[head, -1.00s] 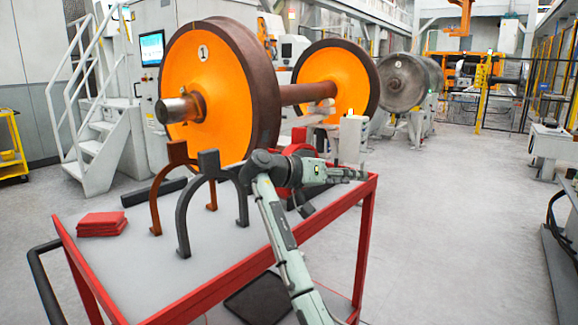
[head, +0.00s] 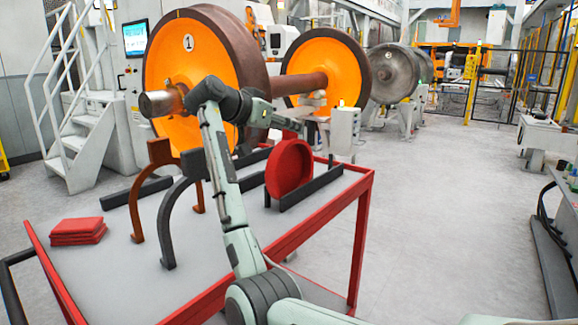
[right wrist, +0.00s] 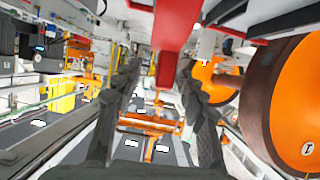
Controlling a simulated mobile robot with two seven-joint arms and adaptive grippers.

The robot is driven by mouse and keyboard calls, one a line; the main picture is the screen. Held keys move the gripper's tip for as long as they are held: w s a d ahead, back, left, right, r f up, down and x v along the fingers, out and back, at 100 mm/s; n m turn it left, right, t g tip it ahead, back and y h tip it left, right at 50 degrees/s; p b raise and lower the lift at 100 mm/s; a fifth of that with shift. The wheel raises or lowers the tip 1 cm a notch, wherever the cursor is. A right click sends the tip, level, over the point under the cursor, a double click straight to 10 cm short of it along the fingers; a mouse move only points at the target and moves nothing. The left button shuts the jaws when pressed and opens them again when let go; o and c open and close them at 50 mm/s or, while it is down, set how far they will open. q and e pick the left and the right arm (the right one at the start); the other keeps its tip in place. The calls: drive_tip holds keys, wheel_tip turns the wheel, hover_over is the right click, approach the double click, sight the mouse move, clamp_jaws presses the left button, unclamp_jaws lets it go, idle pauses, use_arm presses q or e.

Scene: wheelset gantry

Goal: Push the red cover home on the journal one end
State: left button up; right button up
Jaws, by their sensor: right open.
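The round red cover (head: 289,168) stands on edge in a dark cradle on the cart. The bare steel journal (head: 160,103) sticks out left of the orange wheel marked 1 (head: 200,75). My right arm crosses in front of the wheel, its elbow close to the journal in the picture. My right gripper (head: 268,113) is above the cover and partly hidden by the arm. In the right wrist view its two dark fingers (right wrist: 160,82) are spread, with a red part (right wrist: 168,65) seen between them; I cannot tell its distance. My left gripper is out of view.
The red-railed cart (head: 325,213) carries a brown arch (head: 134,205), a dark arch (head: 164,230), black bars and red pads (head: 78,231). White stairs (head: 85,125) stand at left. The floor (head: 450,220) at right is clear.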

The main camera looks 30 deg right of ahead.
drive_tip(key=shift+x, duration=0.9)
clamp_jaws()
drive_tip(key=shift+r, duration=0.15)
